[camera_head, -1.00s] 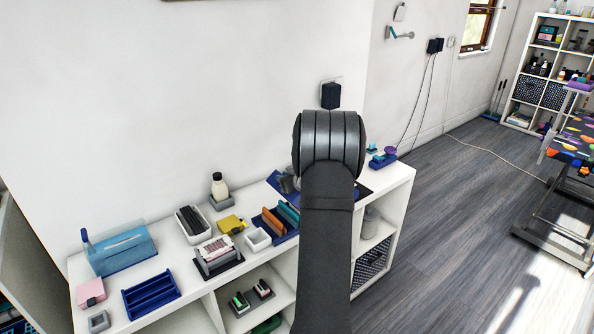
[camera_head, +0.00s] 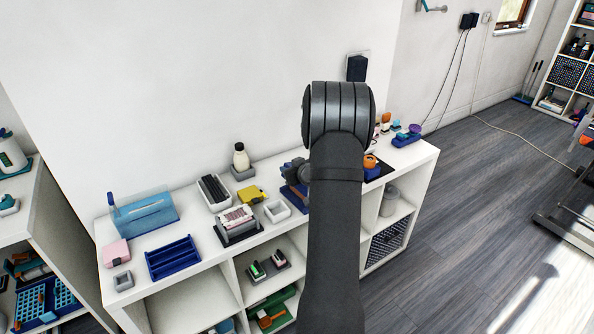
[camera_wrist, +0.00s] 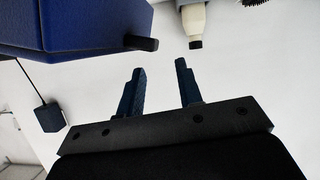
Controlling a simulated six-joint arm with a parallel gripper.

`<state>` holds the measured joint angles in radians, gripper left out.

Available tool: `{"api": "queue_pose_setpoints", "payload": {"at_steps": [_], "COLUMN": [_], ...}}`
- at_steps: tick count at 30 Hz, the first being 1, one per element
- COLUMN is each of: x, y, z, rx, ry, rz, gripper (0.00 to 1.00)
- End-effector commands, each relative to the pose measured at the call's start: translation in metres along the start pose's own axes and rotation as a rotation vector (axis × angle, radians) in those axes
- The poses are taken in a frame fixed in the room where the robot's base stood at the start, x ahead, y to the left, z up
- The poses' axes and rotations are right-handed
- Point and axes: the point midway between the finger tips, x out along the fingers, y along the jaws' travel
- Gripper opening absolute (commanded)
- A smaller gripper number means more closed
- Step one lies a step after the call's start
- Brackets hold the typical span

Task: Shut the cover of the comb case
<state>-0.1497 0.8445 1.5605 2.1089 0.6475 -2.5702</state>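A dark blue object, likely the comb case (camera_head: 293,199), shows in the head view on the shelf top, mostly hidden behind my arm. I cannot tell its cover's angle there. In the wrist view a large dark blue panel or box (camera_wrist: 75,22) with a short black peg fills the upper left, close to my gripper; it may be the case's cover. My gripper (camera_wrist: 160,67) is open, its two dark blue fingers apart with nothing between them. The peg is just beyond the left finger, apart from it. In the head view my gripper is partly hidden beside my arm.
A white bottle (camera_head: 241,158) stands at the back of the shelf top; a black brush box (camera_head: 214,192), yellow item (camera_head: 252,194) and white cup (camera_head: 277,211) are left of my arm. A light blue box (camera_head: 146,214) and blue tray (camera_head: 173,258) sit further left.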

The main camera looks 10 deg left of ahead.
Motion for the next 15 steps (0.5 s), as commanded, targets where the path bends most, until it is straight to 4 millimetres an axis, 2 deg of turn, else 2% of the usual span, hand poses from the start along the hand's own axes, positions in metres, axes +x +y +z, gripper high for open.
{"api": "queue_pose_setpoints", "payload": {"at_steps": [5,15], "x": [-0.023,-0.103], "y": [0.001,0.001], "z": [-0.001,-0.001], "rx": [0.000,0.001], "ry": [0.002,0.001], "rz": [0.002,0.004], "gripper": [0.33,0.33]}}
